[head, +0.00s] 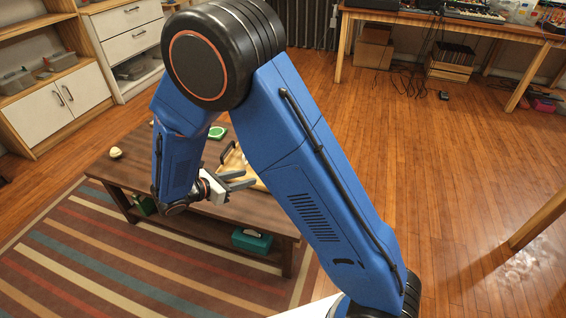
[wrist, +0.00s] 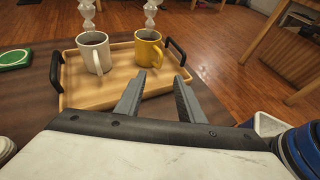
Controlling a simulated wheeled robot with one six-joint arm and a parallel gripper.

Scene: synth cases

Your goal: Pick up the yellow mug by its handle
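The yellow mug (wrist: 147,45) stands upright on a wooden tray (wrist: 90,96) in the wrist view. Its handle (wrist: 159,57) faces toward my gripper and slightly right. A white mug (wrist: 92,47) stands to its left on the same tray. My gripper (wrist: 158,84) is open and empty, its two fingers apart just in front of the yellow mug. In the head view my gripper (head: 242,180) is over the low table, and my arm hides the mugs and most of the tray.
The tray has black handles at its left end (wrist: 56,70) and right end (wrist: 178,52). A green item (wrist: 15,58) lies left of the tray. Two clear knobbly glass objects (wrist: 87,14) stand behind the mugs. The low table (head: 125,170) stands on a striped rug (head: 90,255).

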